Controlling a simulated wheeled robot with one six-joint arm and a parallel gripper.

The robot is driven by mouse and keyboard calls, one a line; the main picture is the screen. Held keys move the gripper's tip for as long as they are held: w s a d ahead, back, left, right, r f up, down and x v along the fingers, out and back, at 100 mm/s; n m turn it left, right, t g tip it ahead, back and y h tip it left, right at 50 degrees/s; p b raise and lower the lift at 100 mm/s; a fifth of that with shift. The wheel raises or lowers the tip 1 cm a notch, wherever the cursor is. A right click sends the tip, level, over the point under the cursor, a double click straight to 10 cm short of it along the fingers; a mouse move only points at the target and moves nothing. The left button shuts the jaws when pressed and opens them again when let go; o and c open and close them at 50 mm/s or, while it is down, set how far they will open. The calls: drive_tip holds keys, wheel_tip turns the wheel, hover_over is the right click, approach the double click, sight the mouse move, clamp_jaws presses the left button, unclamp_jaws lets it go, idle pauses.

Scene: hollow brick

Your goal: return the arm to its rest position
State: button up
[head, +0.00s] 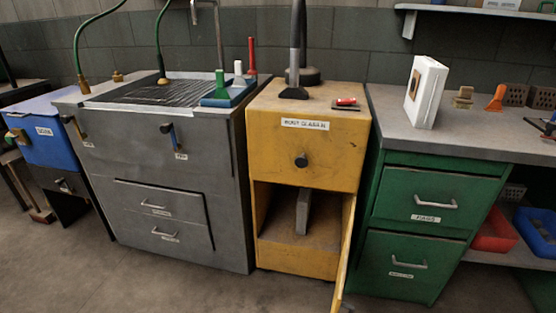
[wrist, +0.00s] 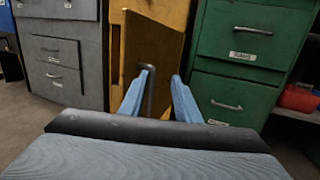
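My gripper (wrist: 162,73) shows in the wrist view as two blue fingers pointing forward. They stand apart with nothing held between them. Beyond the fingers is the open door (wrist: 158,50) of a yellow cabinet, with a bent grey handle (wrist: 150,95) seen between the fingers. I cannot tell how close the fingers are to the door or whether they touch it. In the head view my gripper does not show. There the yellow cabinet (head: 316,150) stands in the middle, its lower door (head: 346,245) swung out towards me, a grey slab (head: 303,212) upright inside.
A grey cabinet (head: 170,190) with drawers stands left of the yellow one, a green drawer unit (head: 408,270) right of it. A white block (head: 427,92) stands on the right worktop. Red (head: 494,230) and blue bins sit low at right. The floor in front is bare.

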drive_tip(key=s+a+r+m+g+h, duration=0.2)
drive_tip(key=r+m+g+h, duration=0.3)
drive_tip(key=r+m+g, duration=0.9)
drive_tip(key=s+a+r+m+g+h, duration=0.2)
drive_tip(key=r+m+g+h, duration=0.35)
drive_tip(key=m+g, duration=0.85)
drive_tip(key=w+a+r+m+t+y, duration=0.4)
drive_tip(key=w+r+m+t+y, duration=0.5)
drive_tip(key=r, duration=0.3)
drive_tip(key=s+d+r+p, duration=0.1)
drive_tip(key=d+r+p, duration=0.3)
drive_tip(key=p, duration=0.8)
wheel_tip(320, 180, up, 2)
drive_tip(key=shift+s+r+n, duration=0.15)
drive_tip(key=shift+s+n, duration=0.15)
drive_tip(key=shift+s, duration=0.05)
drive_tip(key=shift+d+y, duration=0.1)
drive_tip(key=shift+y, duration=0.15)
